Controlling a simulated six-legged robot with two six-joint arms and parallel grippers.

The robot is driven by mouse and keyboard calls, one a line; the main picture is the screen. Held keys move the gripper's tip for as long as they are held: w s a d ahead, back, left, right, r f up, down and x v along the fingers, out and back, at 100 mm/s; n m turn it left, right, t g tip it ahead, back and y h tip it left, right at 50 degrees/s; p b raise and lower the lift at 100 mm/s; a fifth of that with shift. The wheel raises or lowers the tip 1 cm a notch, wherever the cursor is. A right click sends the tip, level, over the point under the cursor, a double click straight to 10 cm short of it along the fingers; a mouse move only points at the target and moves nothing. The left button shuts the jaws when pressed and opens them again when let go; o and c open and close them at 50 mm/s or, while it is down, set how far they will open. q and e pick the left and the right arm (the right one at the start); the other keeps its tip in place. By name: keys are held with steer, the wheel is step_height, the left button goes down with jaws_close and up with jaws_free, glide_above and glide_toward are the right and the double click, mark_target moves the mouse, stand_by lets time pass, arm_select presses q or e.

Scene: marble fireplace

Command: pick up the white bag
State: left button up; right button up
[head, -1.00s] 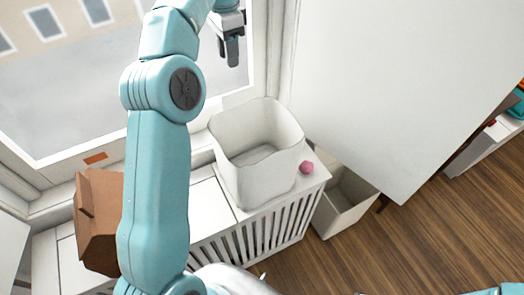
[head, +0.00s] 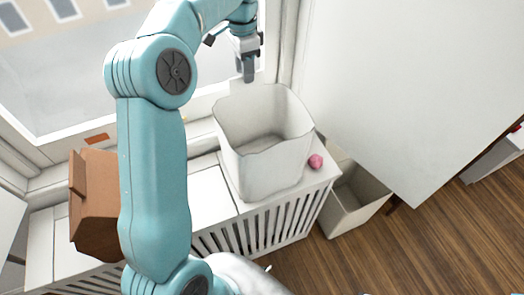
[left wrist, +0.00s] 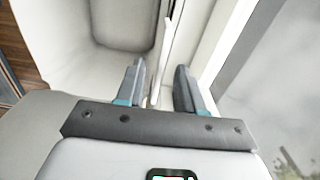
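The white bag (head: 268,172) stands upright and open-topped on a white slatted cabinet (head: 215,197) by the window. My left gripper (head: 247,76) points down at the bag's far rim, on the window side. In the left wrist view, the two fingers of the left gripper (left wrist: 160,67) are apart, with a thin pale edge, seemingly the bag's rim, between them. The inside of the bag (left wrist: 65,50) fills the upper left there. I cannot tell whether a finger touches it. My right gripper is not in view.
A brown paper bag (head: 93,215) stands on the cabinet at the left, partly behind my left arm. A small pink ball (head: 316,161) lies right of the white bag. An open pale bin (head: 352,205) stands on the wooden floor (head: 440,235). A large white panel (head: 415,90) is at the right.

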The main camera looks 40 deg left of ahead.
mark_target(247, 89)
arm_select(q)
step_height(247, 89, down, 4)
steer(key=shift+w+d+f, duration=0.1)
steer(key=shift+d, duration=0.05)
steer(key=shift+f, duration=0.3)
jaws_close()
